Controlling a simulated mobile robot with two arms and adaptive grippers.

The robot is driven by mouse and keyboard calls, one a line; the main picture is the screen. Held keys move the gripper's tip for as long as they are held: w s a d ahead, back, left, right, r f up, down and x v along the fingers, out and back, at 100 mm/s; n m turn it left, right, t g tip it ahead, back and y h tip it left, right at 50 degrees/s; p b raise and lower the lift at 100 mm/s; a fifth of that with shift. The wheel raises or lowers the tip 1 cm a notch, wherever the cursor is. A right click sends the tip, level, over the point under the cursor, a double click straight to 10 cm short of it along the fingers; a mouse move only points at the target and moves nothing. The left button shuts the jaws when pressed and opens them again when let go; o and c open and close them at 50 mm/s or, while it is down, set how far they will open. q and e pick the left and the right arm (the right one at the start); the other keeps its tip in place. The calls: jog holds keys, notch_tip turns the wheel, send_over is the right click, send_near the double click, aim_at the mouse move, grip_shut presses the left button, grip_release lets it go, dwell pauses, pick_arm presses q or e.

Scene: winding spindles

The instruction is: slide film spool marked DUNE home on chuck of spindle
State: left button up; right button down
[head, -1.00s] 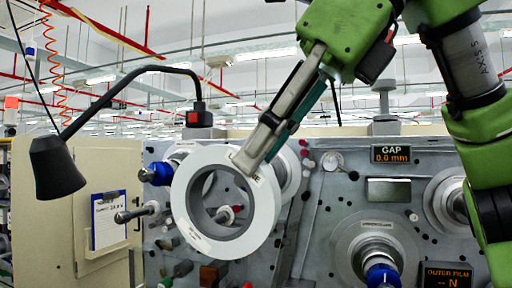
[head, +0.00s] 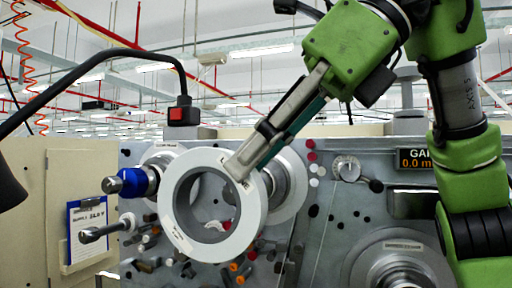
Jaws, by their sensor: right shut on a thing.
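A white film spool (head: 178,222), a wide ring with a grey core, hangs in front of the machine panel. My right gripper (head: 240,172) is shut on the upper right of its rim. Small labels show on the spool's face, but I cannot read them. A spindle with a blue collar (head: 138,182) sticks out just left of the spool. Another spindle with a pale flange (head: 290,185) is behind the spool to the right and partly hidden by it. The spool appears to be on neither. My left gripper is not in view.
A grey machine panel (head: 330,230) carries knobs, rollers and a large hub (head: 395,262) at lower right. A black lamp arm (head: 100,62) curves in at left. A clipboard (head: 86,230) hangs at left.

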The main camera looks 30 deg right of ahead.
jog(key=shift+w+d, duration=0.45)
jog(key=shift+w, duration=0.2)
jog(key=shift+w+d+p, duration=0.15)
jog(key=shift+w+d, duration=1.55)
jog(key=shift+d, duration=0.3)
jog(key=shift+w+d+p, duration=0.1)
jog(key=shift+w+d, duration=1.65)
jog(key=shift+d, duration=0.25)
jog(key=shift+w+d+p, duration=0.15)
jog(key=shift+w+d, duration=1.55)
jog(key=shift+d, duration=0.3)
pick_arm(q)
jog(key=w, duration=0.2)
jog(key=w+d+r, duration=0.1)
pick_arm(e)
jog(key=shift+r, duration=0.15)
jog(key=shift+w, duration=0.1)
